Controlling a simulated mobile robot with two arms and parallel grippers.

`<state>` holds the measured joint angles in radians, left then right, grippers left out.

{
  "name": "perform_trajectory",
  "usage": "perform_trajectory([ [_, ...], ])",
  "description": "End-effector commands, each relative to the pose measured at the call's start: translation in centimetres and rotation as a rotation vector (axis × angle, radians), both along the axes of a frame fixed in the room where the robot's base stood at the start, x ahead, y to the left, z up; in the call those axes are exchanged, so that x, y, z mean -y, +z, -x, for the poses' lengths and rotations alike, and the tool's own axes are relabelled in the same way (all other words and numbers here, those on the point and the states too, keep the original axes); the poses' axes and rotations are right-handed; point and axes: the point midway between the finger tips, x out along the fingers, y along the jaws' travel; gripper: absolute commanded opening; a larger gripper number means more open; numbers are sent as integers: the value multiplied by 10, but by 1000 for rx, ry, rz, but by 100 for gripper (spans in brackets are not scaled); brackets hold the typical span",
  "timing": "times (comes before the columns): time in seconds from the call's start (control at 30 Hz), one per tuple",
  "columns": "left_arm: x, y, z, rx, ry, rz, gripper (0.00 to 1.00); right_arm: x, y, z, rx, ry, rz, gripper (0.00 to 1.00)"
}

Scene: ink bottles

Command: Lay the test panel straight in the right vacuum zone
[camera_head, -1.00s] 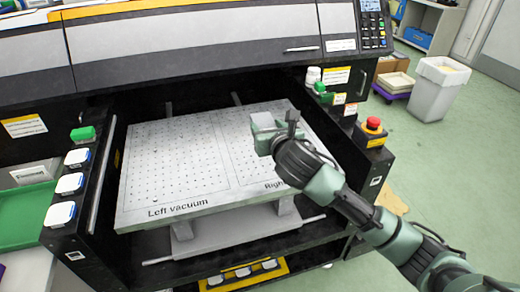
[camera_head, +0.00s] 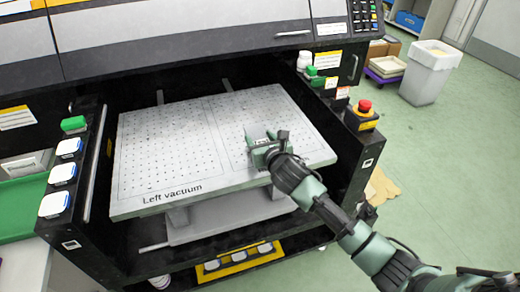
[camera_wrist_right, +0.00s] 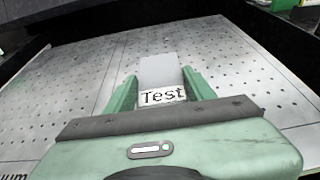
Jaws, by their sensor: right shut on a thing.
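The test panel (camera_wrist_right: 160,72) is a small pale plate with a white strip reading "Test" at its near end. My right gripper (camera_wrist_right: 158,92) is shut on that near end, with a green finger on each side. In the head view the right gripper (camera_head: 260,142) is low over the right vacuum zone (camera_head: 292,120) of the white perforated table. The panel shows there only as a small pale patch. I cannot tell whether it touches the surface. My arm hides the right zone's label. The left vacuum zone (camera_head: 150,155) is bare. My left gripper is not in view.
The table sits in a black printer bay, with white-capped bottles (camera_head: 62,174) along the left side wall. A red emergency button (camera_head: 365,106) and a green-capped bottle (camera_head: 311,72) stand on the right wall. The table around the panel is clear.

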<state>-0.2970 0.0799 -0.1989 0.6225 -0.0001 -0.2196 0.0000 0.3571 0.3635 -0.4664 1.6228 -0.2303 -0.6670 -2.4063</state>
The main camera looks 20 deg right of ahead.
Motion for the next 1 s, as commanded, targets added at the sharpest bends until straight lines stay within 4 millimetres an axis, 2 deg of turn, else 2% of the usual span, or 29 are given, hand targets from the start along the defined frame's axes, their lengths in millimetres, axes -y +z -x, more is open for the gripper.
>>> perform_trajectory([
  [0.2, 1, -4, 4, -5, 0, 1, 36, -1, -33, 0, -4, -1, -2, 14],
  [0.3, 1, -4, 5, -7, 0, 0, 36, 0, -42, 1, -2, 0, -1, 14],
  [0.67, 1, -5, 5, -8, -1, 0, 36, 0, -45, 0, -1, 0, 1, 14],
  [0.7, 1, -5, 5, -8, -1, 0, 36, 0, -45, 0, -1, 0, 1, 59],
  [0.77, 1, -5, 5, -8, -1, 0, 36, 0, -45, 0, -1, 0, 1, 76],
  [1.0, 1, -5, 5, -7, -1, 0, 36, 0, -45, 0, -1, 0, 0, 76],
])
